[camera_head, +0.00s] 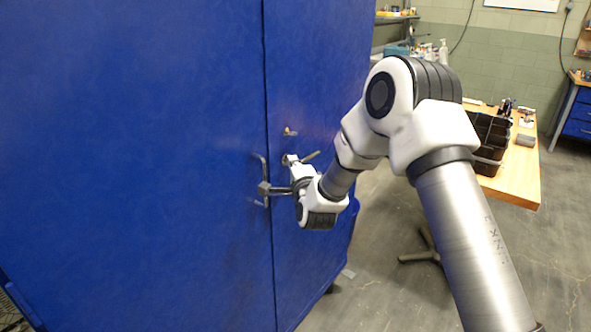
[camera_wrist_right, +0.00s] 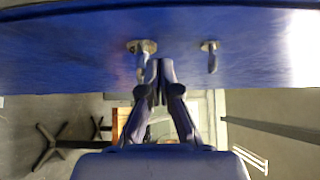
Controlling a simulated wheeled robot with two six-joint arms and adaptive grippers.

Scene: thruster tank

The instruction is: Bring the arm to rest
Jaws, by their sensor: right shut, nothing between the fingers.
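My right arm reaches in from the right in the head view. Its gripper (camera_head: 264,188) is shut and empty, close in front of the blue cabinet doors (camera_head: 130,120). The fingertips overlap a metal handle (camera_head: 262,163) near the door seam; I cannot tell whether they touch it. In the right wrist view the shut fingers (camera_wrist_right: 160,68) point at the blue surface (camera_wrist_right: 85,45), between two metal fittings, one at left (camera_wrist_right: 141,46) and one at right (camera_wrist_right: 211,48). My left gripper is not in view.
A brass fitting (camera_head: 289,131) sits on the right-hand door above my gripper. A wooden table (camera_head: 515,190) with a black divided tray (camera_head: 489,150) stands at right. Open concrete floor (camera_head: 375,285) lies between cabinet and table. A blue-drawer bench (camera_head: 578,118) is farther back.

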